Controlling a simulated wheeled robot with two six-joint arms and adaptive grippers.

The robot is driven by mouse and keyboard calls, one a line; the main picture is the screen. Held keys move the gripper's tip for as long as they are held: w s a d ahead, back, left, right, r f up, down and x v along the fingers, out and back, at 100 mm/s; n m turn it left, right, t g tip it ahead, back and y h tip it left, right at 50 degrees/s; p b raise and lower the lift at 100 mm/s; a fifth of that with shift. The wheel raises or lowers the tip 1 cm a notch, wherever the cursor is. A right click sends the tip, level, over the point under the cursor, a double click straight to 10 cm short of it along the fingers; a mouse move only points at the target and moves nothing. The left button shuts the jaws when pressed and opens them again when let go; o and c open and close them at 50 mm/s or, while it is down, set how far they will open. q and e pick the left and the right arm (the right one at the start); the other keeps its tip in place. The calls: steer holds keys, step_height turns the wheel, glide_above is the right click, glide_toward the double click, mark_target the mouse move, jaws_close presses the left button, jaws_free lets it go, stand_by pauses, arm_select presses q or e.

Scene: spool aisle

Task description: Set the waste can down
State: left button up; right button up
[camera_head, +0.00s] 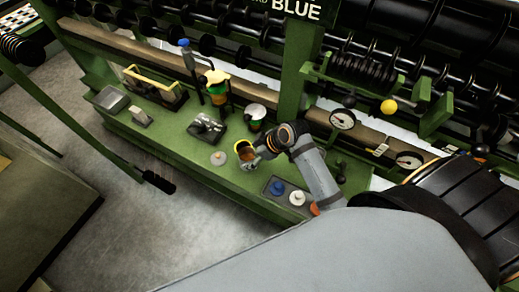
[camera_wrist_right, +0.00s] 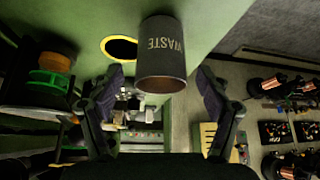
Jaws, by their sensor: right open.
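The waste can (camera_wrist_right: 160,55) is a dark grey cylinder with WASTE lettering, between the two fingers of my right gripper (camera_wrist_right: 164,100) in the right wrist view. The fingers are spread apart, with gaps at the can's sides. A yellow-rimmed dark circle (camera_wrist_right: 104,47) lies on the green surface beside the can in that view. In the head view the can's brown end (camera_head: 247,154) shows at the yellow ring, partly hidden by my right gripper (camera_head: 259,155). I cannot tell whether the can's base touches the bench. My left gripper is not in view.
The green bench (camera_head: 190,165) also carries a grey tray (camera_head: 110,99), a white round piece (camera_head: 218,158), a can with a white top (camera_head: 255,112), and a dark tray with blue and white knobs (camera_head: 275,187). Dial gauges (camera_head: 343,119) and black rollers stand behind.

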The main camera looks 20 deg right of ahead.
steer(key=v, duration=0.8)
